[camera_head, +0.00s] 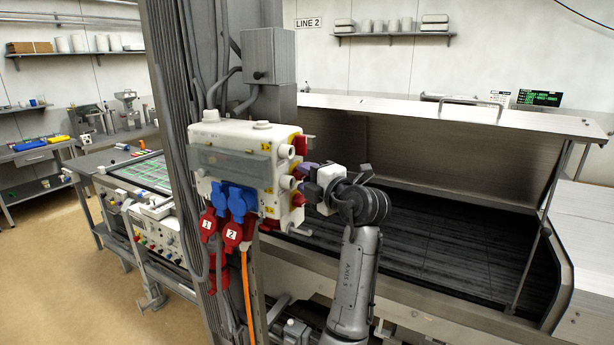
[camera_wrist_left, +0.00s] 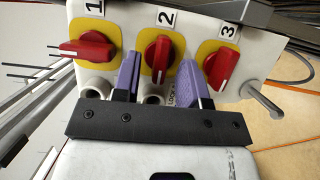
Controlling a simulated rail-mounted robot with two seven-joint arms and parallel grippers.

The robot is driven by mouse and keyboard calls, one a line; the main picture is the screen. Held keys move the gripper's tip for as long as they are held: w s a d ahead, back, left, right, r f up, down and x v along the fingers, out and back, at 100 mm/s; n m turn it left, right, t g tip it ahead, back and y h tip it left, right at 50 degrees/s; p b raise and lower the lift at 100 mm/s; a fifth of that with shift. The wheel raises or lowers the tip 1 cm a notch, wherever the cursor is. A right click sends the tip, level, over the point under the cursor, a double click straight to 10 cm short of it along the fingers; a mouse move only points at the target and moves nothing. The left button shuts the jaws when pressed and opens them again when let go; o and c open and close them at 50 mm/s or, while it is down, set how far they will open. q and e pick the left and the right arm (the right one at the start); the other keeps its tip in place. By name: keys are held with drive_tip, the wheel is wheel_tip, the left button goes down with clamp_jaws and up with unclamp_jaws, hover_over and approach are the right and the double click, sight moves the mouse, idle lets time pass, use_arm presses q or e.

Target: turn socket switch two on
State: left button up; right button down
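A white socket box (camera_head: 235,155) hangs on the grey column, with its switches on its right side. In the left wrist view, switch two (camera_wrist_left: 157,55) is a red knob on a yellow plate, its handle roughly upright in the picture. Switch one (camera_wrist_left: 90,50) has its handle lying sideways, and switch three (camera_wrist_left: 223,64) has a slanted handle. My left gripper (camera_head: 308,177) is at the box's right side. Its purple fingers (camera_wrist_left: 160,68) are apart, one on each side of switch two, with no clear contact. My right gripper is not in view.
Blue plugs (camera_head: 236,198) and red plugs (camera_head: 232,234) stick out of the box's front and underside, with an orange cable (camera_head: 248,285) hanging down. A large metal hood (camera_head: 450,120) with a dark bed stands to the right. A metal lever (camera_wrist_left: 262,100) sticks out beside switch three.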

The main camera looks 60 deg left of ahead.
use_arm(q)
drive_tip(key=shift+a, duration=0.1)
clamp_jaws()
idle(0.4)
drive_tip(key=shift+m, duration=0.3)
drive_tip(key=shift+w+a+r+m+g+h+p, duration=0.15)
drive_tip(key=shift+m+g+h+p, duration=0.75)
drive_tip(key=shift+m+p, duration=0.95)
drive_tip(key=shift+w+r+m+g+h+p, duration=0.15)
drive_tip(key=shift+r+m+g+h+p, duration=0.3)
drive_tip(key=shift+m+h+p, duration=1.4)
drive_tip(key=shift+w+a+r+m+g+h+p, duration=0.25)
drive_tip(key=shift+m+g+p, duration=0.7)
drive_tip(key=shift+m, duration=1.75)
drive_tip(key=shift+s+d+f, duration=0.1)
drive_tip(key=shift+d+f, duration=0.05)
drive_tip(key=shift+f, duration=0.1)
